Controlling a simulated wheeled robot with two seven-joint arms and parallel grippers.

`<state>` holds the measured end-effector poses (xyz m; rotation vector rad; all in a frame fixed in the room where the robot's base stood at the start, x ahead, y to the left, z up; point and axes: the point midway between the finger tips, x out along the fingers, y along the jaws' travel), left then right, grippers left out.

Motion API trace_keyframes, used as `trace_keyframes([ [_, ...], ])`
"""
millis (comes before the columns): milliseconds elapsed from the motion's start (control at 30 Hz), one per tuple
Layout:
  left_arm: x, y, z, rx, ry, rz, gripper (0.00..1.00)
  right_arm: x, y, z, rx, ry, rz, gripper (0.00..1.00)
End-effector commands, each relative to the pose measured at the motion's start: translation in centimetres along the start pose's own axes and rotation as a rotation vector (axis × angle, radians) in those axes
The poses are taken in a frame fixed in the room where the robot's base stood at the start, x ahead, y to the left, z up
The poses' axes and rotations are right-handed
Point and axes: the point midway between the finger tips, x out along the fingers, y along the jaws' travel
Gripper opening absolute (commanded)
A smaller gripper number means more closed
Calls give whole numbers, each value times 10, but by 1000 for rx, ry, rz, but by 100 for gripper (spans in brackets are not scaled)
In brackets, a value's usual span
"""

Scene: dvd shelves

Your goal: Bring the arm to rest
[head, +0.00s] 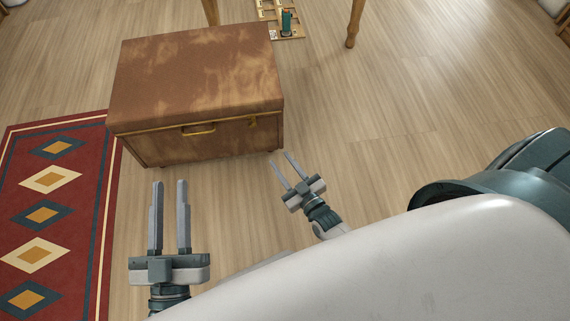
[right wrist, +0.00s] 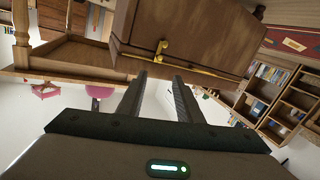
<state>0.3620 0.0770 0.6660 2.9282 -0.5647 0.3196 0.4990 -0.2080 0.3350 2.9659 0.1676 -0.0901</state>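My left gripper (head: 168,215) is in the lower left of the head view, over the floor in front of a brown chest. Its two fingers are parallel with a gap between them, open and empty. My right gripper (head: 283,172) is further right in the head view, near the chest's front right corner. Its fingers are apart with nothing between them. The right wrist view also shows the right gripper's fingers (right wrist: 159,82) apart and empty, pointing toward the wooden chest. I cannot tell from these views whether it touches the chest.
The brown chest (head: 200,75) with a brass handle (head: 199,130) stands ahead. A red patterned rug (head: 88,180) lies at left. A wooden tray with a green item (head: 287,22) lies behind the chest between wooden legs. Shelves (right wrist: 285,100) show in the right wrist view. Floor at right is clear.

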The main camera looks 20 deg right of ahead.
Motion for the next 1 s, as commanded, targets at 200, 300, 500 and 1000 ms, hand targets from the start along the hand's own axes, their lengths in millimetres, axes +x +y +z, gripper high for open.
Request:
trace_keyframes([
  [200, 1, -2, 6, -1, -33, -4, 27, -10, 0, -1, 0, 1, 0, 33],
  [300, 1, -2, 6, -1, -34, -4, 27, -11, 0, 0, 0, 2, 0, 33],
  [500, 1, -2, 6, -1, -33, -4, 27, -10, 0, 0, 0, 1, 0, 33],
  [1000, 1, -2, 6, -1, -32, -4, 27, -15, -11, -20, 15, 22, -23, 33],
])
